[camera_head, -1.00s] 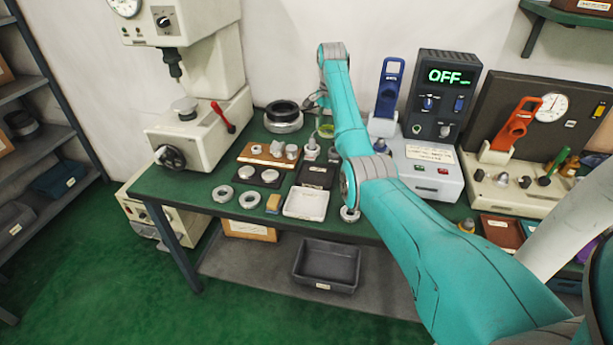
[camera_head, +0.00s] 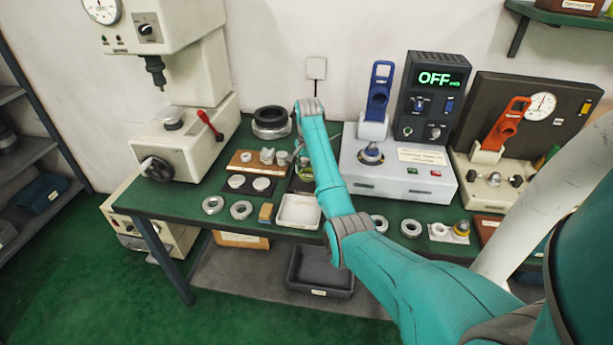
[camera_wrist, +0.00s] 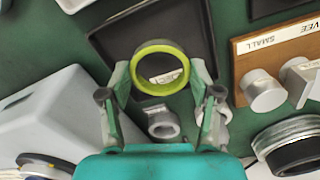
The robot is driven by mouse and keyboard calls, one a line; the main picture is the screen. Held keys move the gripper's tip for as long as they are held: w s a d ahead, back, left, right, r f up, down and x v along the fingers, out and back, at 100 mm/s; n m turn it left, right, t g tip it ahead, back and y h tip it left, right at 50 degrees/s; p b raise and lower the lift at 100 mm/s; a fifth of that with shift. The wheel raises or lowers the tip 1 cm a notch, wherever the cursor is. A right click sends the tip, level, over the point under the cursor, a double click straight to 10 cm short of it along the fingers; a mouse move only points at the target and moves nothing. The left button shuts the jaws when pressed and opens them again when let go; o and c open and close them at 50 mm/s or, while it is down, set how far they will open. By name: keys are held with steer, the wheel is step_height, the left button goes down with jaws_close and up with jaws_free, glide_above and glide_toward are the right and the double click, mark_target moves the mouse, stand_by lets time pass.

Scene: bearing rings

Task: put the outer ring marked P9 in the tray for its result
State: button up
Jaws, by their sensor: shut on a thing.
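My gripper (camera_wrist: 160,85) is shut on a yellow-green ring (camera_wrist: 160,68), with a fingertip on each side of it. No mark is legible on the ring. In the wrist view the ring is over the rear part of a black tray (camera_wrist: 108,45), whose label shows partly through it. In the head view the ring (camera_head: 305,173) and my gripper are partly hidden by my arm, and the black tray lies under them. A white tray (camera_head: 298,224) stands in front of the black tray; its corner shows at the top left of the wrist view.
A wooden board (camera_wrist: 300,48) with metal pieces lies beside the black tray. Small grey parts (camera_wrist: 163,125) stand behind it. The grey demagnetizer-like box (camera_head: 385,183) is to the right. Loose rings (camera_head: 241,210) lie along the front edge. A dark bin (camera_head: 320,272) is below.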

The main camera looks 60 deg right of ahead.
mark_target(308, 173)
steer(key=shift+f, duration=1.35)
steer(key=o, duration=1.3)
steer(key=shift+f, duration=0.15)
